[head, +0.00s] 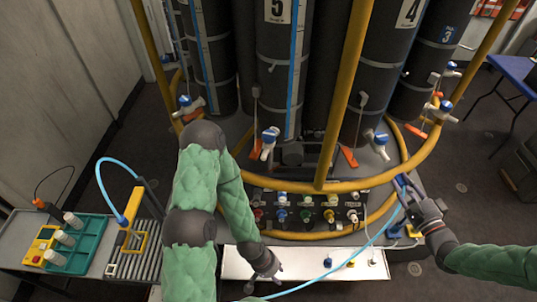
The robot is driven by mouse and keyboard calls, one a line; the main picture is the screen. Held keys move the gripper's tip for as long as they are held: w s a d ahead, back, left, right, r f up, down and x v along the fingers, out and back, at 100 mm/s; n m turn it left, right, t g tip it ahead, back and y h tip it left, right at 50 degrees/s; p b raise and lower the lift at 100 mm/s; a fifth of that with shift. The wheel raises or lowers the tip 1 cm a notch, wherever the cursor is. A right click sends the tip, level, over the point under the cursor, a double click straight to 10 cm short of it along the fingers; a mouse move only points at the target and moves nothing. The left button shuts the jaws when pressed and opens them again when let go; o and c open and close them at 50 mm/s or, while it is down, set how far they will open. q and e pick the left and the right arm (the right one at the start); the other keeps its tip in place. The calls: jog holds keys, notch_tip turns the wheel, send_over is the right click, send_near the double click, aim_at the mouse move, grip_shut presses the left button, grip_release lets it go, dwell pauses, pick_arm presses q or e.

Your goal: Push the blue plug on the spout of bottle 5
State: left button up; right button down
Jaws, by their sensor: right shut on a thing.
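Bottle 5 (275,60) is a tall dark cylinder with a white number 5 label, at the upper middle. Its spout (267,143) is low on its front, white with a blue top and an orange tag beside it. A light-blue hose (372,240) rises from the bottom edge to my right gripper (404,190), at the right by the yellow rail. My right gripper is shut, apparently on the hose end. Any blue plug there is too small to make out. My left gripper (264,284) hangs open and empty over the white front shelf, below and apart from the spout.
A curved yellow rail (362,184) with uprights surrounds the bottles. Bottle 4 (385,70) stands right of bottle 5. A valve panel (305,212) lies below the rail. The white shelf (300,264) holds small coloured parts. A teal tray (88,243) and roller bench (135,262) stand left.

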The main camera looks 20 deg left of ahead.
jog(key=shift+a, duration=0.1)
jog(key=shift+s+a+f+m+t+h, duration=0.1)
jog(key=shift+a+f+m+t+h, duration=0.25)
jog(key=shift+a+h, duration=0.25)
jog(key=s+f+m+t+h, duration=0.2)
jog(key=s+f+m+h, duration=0.4)
jog(key=h, duration=0.3)
jog(key=shift+s+f, duration=0.15)
jog(key=shift+f, duration=0.6)
jog(key=shift+t, duration=0.25)
